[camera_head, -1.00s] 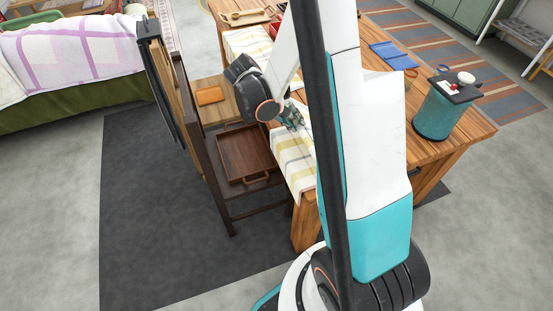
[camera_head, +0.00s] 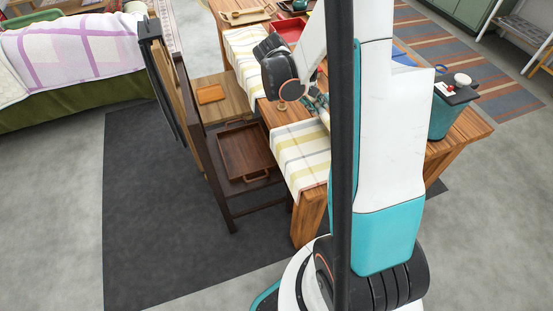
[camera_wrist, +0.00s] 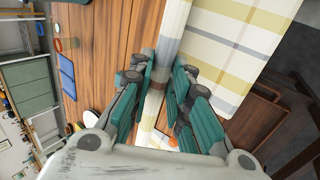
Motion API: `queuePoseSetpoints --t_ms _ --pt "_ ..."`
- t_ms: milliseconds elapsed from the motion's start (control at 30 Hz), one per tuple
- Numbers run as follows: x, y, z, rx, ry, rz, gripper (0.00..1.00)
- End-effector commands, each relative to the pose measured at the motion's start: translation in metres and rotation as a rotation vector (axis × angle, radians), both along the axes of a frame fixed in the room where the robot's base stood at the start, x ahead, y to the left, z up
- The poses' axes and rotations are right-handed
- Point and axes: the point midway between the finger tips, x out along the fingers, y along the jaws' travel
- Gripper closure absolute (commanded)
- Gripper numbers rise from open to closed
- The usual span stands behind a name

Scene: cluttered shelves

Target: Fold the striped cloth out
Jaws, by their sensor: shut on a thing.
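The striped cloth (camera_head: 298,153), white with yellow and grey bands, lies on the wooden table and hangs over its edge. It also shows in the wrist view (camera_wrist: 228,45), spread on the right of the wood. My gripper (camera_wrist: 160,78) has its teal fingers on either side of a pale fold along the cloth's left edge, shut on it. In the head view my gripper (camera_head: 318,102) is partly hidden behind my arm, just above the table at the cloth's far right side. How much cloth is between the fingers is hard to see.
Another striped cloth area (camera_head: 243,45) lies farther back on the table. A red tray (camera_head: 291,28) and a teal container (camera_head: 450,112) stand on the table. A brown tray (camera_head: 243,150) sits below the table edge. Bare wood (camera_wrist: 112,50) lies left of the cloth.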

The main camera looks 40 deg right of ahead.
Motion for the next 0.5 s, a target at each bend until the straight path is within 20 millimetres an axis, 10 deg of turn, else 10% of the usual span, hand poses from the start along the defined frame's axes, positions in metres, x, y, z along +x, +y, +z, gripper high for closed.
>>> queuePoseSetpoints --t_ms 500 --pt "-0.016 -0.055 0.015 0.001 -0.001 -0.003 0.98"
